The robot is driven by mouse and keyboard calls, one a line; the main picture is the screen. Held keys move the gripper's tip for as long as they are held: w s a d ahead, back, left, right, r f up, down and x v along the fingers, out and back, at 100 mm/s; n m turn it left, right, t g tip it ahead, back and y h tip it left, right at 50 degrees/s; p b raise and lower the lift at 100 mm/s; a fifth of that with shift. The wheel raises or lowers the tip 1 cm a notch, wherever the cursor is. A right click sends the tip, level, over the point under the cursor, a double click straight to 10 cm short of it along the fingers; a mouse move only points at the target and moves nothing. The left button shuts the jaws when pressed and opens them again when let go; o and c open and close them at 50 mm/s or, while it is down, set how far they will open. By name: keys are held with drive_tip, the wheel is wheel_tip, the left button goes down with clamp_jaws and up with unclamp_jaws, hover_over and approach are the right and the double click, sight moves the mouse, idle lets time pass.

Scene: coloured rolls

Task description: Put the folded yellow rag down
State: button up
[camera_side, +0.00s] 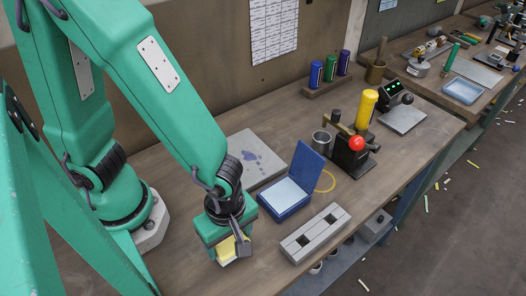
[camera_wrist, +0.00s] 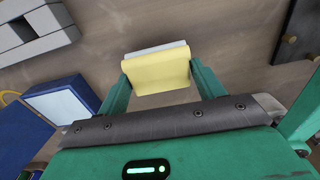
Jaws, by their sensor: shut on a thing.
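The folded yellow rag (camera_wrist: 160,74) sits between the two fingers of my gripper (camera_wrist: 158,80) in the wrist view, with a pale grey-white edge showing along its far side. In the side view the yellow rag (camera_side: 226,250) shows at the tip of my gripper (camera_side: 230,247), low near the front of the wooden bench. My gripper is shut on the rag. I cannot tell whether the rag touches the bench top, and part of it is hidden by the fingers.
An open blue case (camera_side: 287,196) and a grey block with square holes (camera_side: 316,233) lie right of my gripper. A stained grey plate (camera_side: 250,155) is behind. A red-knobbed device (camera_side: 352,150) and a yellow roll (camera_side: 366,108) stand farther right. Bare bench (camera_side: 185,262) lies left of my gripper.

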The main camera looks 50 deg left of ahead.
sight(231, 239)
drive_tip(key=shift+f, duration=0.55)
drive_tip(key=shift+f, duration=0.1)
drive_tip(key=o, duration=1)
drive_tip(key=shift+o, duration=0.2)
wheel_tip(231, 239, up, 12)
drive_tip(key=shift+w, duration=0.15)
idle(0.7)
